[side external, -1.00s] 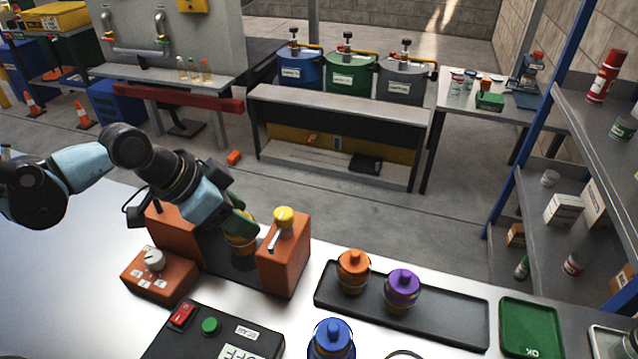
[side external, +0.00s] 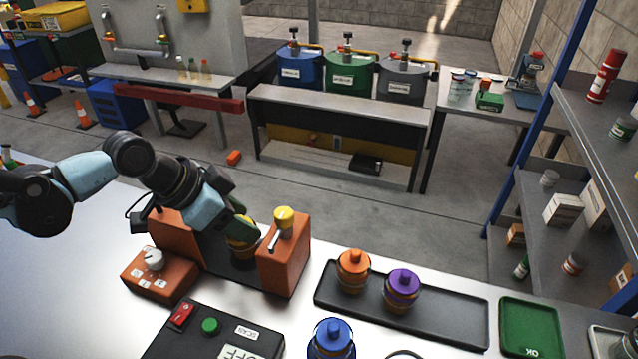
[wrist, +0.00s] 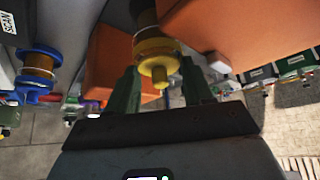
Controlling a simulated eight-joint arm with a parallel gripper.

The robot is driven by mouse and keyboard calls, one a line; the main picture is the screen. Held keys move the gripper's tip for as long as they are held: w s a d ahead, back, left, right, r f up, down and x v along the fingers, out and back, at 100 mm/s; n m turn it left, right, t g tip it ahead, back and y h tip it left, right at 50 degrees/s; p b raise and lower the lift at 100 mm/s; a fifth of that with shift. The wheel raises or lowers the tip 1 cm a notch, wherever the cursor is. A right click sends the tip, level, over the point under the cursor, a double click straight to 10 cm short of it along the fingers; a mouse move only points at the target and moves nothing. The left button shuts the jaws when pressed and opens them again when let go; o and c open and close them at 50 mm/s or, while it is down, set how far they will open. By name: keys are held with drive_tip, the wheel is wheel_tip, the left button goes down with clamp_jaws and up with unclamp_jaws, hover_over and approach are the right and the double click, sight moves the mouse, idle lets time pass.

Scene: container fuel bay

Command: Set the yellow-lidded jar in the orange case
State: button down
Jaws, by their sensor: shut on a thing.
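The yellow-lidded jar (side external: 240,249) is in the gap between the two upright blocks of the orange case (side external: 287,262), over its dark floor. It is partly hidden by my gripper (side external: 243,228). In the wrist view, the jar's yellow lid (wrist: 157,48) shows between the green fingers of my gripper (wrist: 160,82), with orange walls of the case (wrist: 225,38) beside it. My gripper is shut on the jar. I cannot tell whether the jar's base touches the case floor.
A yellow knob (side external: 284,216) and lever top the case's right block. An orange-lidded jar (side external: 353,270) and a purple-lidded jar (side external: 402,289) stand on a black tray (side external: 455,322). A blue-lidded jar (side external: 332,340) is at the front, beside a dark scan box (side external: 190,343).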

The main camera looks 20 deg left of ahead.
drive_tip(key=shift+f, duration=0.7)
idle(0.8)
drive_tip(key=shift+c, duration=1.5)
unclamp_jaws()
drive_tip(key=shift+o, duration=0.2)
drive_tip(key=shift+o, duration=0.7)
drive_tip(key=shift+r, duration=0.9)
drive_tip(key=shift+d+r, duration=0.1)
drive_tip(key=shift+r, duration=3)
